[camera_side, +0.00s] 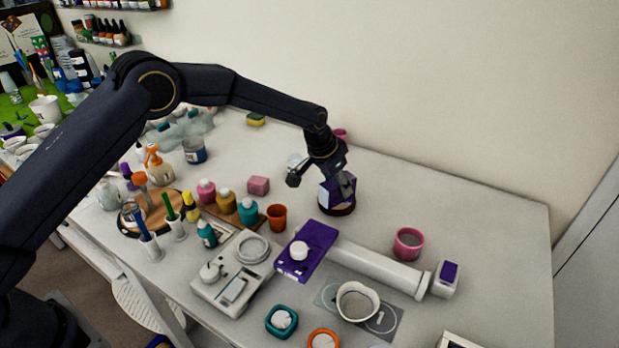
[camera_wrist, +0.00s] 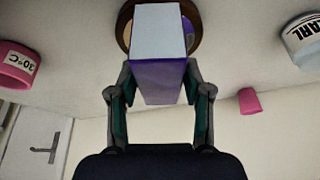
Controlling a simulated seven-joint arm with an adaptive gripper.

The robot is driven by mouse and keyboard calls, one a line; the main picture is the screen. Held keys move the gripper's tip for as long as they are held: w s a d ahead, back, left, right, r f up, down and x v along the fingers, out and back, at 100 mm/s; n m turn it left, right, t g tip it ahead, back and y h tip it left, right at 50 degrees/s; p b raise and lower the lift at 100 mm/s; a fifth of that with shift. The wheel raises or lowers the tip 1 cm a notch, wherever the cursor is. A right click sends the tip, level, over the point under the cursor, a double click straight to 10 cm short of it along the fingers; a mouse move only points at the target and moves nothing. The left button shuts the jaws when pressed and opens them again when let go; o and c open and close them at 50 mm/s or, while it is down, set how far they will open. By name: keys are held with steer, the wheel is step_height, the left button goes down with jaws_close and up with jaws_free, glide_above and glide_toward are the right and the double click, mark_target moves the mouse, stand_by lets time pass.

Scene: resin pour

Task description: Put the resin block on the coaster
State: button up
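The resin block (camera_side: 325,196) is purple with a pale face, and it looks tilted in the side view. My gripper (camera_side: 340,183) points down over it, one finger across its near side. In the wrist view the block (camera_wrist: 159,32) stands between the two fingers of my gripper (camera_wrist: 159,68), whose tips lie close against its sides; the gripper looks shut on it. The coaster (camera_side: 345,210) is a dark brown disc directly below the block. Its brown rim (camera_wrist: 124,25) shows around the block in the wrist view. I cannot tell whether the block's underside touches it.
A white roll (camera_side: 375,265), a purple pad (camera_side: 308,248) and an orange cup (camera_side: 277,217) lie in front. The table behind and right of the coaster is mostly clear.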

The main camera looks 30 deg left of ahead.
steer(key=shift+o, duration=1)
steer(key=shift+r, duration=0.35)
steer(key=v, duration=1.2)
steer(key=s+a+r+n+t, duration=0.1)
steer(key=s+a+r, duration=0.45)
steer(key=s, duration=0.25)
steer(key=s+a+r+n, duration=0.1)
steer(key=s+a+r, duration=0.4)
steer(key=s+r, duration=0.25)
steer(key=s+a+f+n, duration=0.1)
steer(key=s+a+f, duration=0.1)
steer(key=s, duration=0.8)
steer(key=s+a+f+n+y, duration=0.1)
steer(key=s+a, duration=0.3)
steer(key=s, duration=0.6)
steer(key=shift+s+a+f+n+t+y, duration=0.2)
steer(key=shift+f+n+t+y, duration=0.1)
steer(key=shift+f, duration=0.15)
